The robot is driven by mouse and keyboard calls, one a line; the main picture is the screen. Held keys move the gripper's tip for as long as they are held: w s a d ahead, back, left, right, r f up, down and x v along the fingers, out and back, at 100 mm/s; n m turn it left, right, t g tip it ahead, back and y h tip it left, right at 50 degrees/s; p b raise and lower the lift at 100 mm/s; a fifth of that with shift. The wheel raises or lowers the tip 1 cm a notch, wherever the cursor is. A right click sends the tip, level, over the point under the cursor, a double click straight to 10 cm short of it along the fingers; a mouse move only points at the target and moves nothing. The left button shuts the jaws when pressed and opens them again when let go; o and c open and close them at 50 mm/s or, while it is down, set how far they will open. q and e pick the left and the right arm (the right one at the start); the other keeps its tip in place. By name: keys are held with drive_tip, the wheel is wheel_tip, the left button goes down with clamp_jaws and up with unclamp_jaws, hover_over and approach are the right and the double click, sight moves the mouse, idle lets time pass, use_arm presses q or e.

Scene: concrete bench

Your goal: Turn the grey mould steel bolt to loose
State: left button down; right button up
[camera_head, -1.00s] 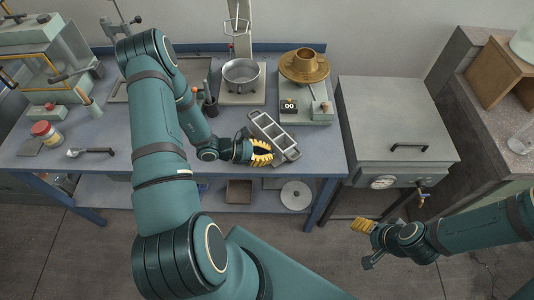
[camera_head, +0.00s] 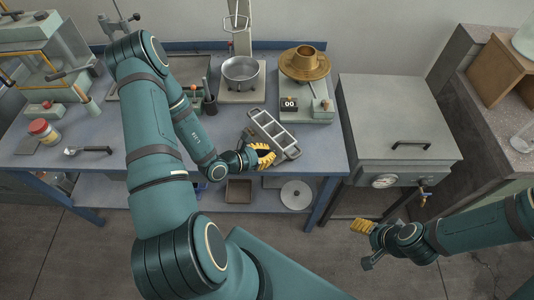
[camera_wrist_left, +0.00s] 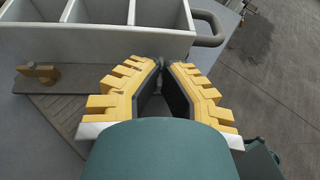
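The grey mould (camera_head: 272,133) with three open compartments lies at an angle near the bench's front edge. The wrist view shows its near wall (camera_wrist_left: 92,48) and a grey loop handle (camera_wrist_left: 212,28). A brass-coloured bolt-like piece (camera_wrist_left: 40,72) sits beside that wall at left; I cannot make out a steel bolt clearly. My left gripper (camera_head: 272,156) is at the mould's front side; in the wrist view its yellow fingertips (camera_wrist_left: 163,62) meet near the wall, with nothing visible between them. My right gripper (camera_head: 362,244) is spread and empty, in front of the bench and cabinet.
A grey cabinet (camera_head: 395,120) stands at right. A jar (camera_head: 43,130) and a spoon-like tool (camera_head: 88,151) lie at left.

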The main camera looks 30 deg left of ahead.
use_arm(q)
drive_tip(key=n+y, duration=0.1)
drive_tip(key=n+t+y, duration=0.1)
drive_tip(key=n+y, duration=0.1)
drive_tip(key=shift+s+d, duration=0.1)
drive_tip(key=shift+d, duration=0.2)
drive_tip(key=shift+d+r+n+y+p, duration=0.15)
drive_tip(key=shift+n+y+p, duration=0.65)
drive_tip(key=shift+y, duration=0.2)
drive_tip(key=n+y+p, duration=0.3)
drive_tip(key=p, duration=0.1)
drive_tip(key=shift+r+y, duration=0.1)
drive_tip(key=shift+y, duration=0.3)
drive_tip(key=shift+n+y+p, duration=0.7)
drive_tip(key=shift+p, duration=0.65)
drive_tip(key=shift+f, duration=0.2)
drive_tip(key=c, duration=1.4)
unclamp_jaws()
